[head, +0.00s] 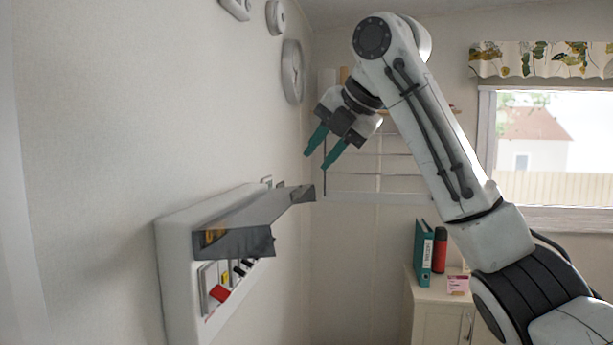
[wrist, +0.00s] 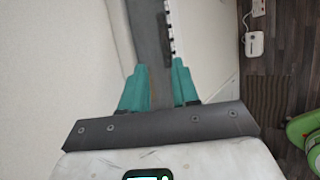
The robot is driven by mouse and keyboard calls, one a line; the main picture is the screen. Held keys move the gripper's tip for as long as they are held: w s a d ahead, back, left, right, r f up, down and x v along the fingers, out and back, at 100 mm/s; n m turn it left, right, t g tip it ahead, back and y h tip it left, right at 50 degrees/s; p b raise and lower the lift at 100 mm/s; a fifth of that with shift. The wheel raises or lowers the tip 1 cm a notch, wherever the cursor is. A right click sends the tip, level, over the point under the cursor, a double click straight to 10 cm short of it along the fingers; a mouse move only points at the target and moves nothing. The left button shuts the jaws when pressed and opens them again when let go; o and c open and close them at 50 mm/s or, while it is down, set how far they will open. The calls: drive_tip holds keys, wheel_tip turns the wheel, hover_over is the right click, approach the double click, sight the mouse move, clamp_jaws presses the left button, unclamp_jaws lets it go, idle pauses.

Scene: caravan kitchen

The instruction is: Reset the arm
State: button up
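My gripper (head: 316,160) is raised in the middle of the head view, its two teal fingers pointing down and to the left. The fingers are apart with nothing held between them. In the wrist view the gripper (wrist: 159,65) also shows a gap between its fingertips. A white wall box (head: 178,270) is below and to the left of my gripper. Its dark see-through cover (head: 240,225) is lifted and juts out from the wall. Below the cover is a row of switches, one of them red (head: 220,293). My gripper does not touch the box or its cover.
A low cabinet (head: 437,312) at the back right holds a teal binder (head: 424,252), a red cylinder (head: 440,250) and a pink card (head: 458,284). Wall racks (head: 385,155) are behind my gripper. A green object (wrist: 305,132) stands on the dark floor (wrist: 270,75).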

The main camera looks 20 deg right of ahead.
drive_tip(key=shift+v, duration=0.85)
drive_tip(key=shift+d, duration=0.2)
